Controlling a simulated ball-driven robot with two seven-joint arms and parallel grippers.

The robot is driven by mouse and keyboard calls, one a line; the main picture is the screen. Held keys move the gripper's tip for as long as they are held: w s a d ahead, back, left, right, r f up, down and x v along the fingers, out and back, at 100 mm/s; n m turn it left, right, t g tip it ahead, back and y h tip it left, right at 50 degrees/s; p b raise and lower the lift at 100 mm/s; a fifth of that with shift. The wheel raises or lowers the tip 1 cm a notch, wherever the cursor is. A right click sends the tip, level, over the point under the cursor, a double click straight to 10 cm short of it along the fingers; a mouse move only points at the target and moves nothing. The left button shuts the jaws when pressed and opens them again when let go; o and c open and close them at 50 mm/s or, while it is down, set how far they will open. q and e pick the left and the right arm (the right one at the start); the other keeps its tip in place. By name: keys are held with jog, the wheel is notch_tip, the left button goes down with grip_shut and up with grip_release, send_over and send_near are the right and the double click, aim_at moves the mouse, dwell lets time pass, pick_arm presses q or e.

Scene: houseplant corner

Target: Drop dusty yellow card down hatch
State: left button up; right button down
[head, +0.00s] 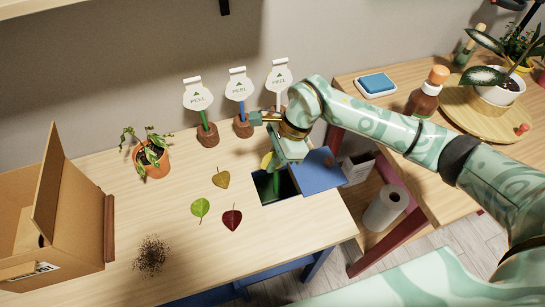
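A dusty yellow leaf-shaped card (221,178) lies flat on the wooden table, left of the hatch. The hatch (268,190) is a dark square opening near the table's right end, with a blue flap (318,172) beside it on the right. My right gripper (268,150) is above the back of the hatch, right of the card and apart from it. A small brighter yellow piece (266,161) shows at its lower left. My own wrist hides much of the fingers, so their opening and any hold are unclear. My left gripper is out of view.
A green leaf card (200,207) and a dark red one (232,219) lie nearby. Three PEEL tags (238,88) stand behind. A potted plant (152,158), an open cardboard box (60,215) and a dark fibrous clump (151,255) are left. The table's front middle is clear.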

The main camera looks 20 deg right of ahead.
jog(key=c, duration=1.6)
grip_release()
jog(key=shift+o, duration=0.2)
jog(key=shift+r, duration=0.1)
jog(key=shift+p+v, duration=3.15)
jog(key=shift+v, duration=1.8)
